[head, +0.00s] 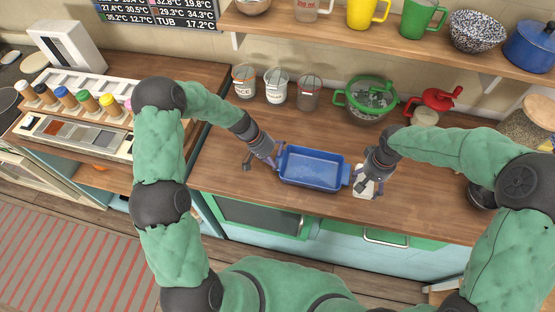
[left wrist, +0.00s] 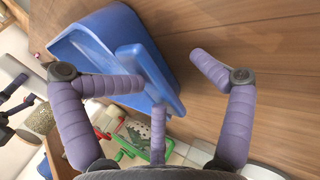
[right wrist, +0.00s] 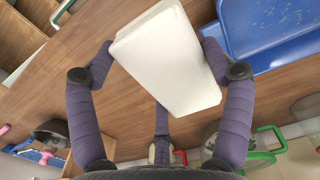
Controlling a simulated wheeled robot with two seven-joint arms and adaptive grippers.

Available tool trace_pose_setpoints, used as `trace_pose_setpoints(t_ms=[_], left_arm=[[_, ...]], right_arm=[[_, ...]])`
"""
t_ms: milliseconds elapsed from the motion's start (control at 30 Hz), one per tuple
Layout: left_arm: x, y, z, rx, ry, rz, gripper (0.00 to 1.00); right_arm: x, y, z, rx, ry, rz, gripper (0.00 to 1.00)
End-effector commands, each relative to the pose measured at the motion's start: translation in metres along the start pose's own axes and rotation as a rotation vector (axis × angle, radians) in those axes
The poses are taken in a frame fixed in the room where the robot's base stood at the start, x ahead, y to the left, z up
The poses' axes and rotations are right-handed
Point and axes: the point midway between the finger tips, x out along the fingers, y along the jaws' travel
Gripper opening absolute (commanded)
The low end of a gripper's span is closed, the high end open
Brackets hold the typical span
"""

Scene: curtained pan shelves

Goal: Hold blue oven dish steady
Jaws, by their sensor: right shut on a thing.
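My left gripper (head: 265,160) is at the dish's left end. In the left wrist view its purple fingers (left wrist: 168,70) are spread, one fingertip overlapping the dish's end handle (left wrist: 135,62); I cannot tell if they touch. My right gripper (head: 367,183) is beside the dish's right end. In the right wrist view its fingers (right wrist: 158,68) are shut on a white block (right wrist: 165,60), with the blue dish (right wrist: 275,25) close by at the right.
A shelf (head: 330,38) with mugs, bowls and a blue pot hangs above. A rack of coloured jars (head: 70,100) is at left. The counter left of the dish is clear.

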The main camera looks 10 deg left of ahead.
Motion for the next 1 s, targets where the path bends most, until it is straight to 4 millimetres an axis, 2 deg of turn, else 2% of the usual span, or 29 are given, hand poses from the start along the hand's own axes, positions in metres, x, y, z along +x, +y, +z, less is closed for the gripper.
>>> trace_pose_setpoints(t_ms=[500, 633, 767, 1000], left_arm=[[-0.003, 0.0, -0.003, 0.001, 0.007, -0.001, 0.91], [-0.009, 0.0, -0.004, 0.001, 0.009, -0.001, 0.91], [-0.027, 0.0, -0.004, 0.0, 0.013, -0.001, 0.91], [-0.075, 0.0, -0.004, 0.001, 0.013, -0.002, 0.91]], right_arm=[[0.0, 0.0, 0.0, 0.0, 0.0, 0.0, 0.28], [0.0, 0.0, 0.0, 0.0, 0.0, 0.0, 0.28], [0.0, 0.0, 0.0, 0.0, 0.0, 0.0, 0.28], [-0.001, 0.0, 0.0, 0.0, 0.0, 0.0, 0.28]])
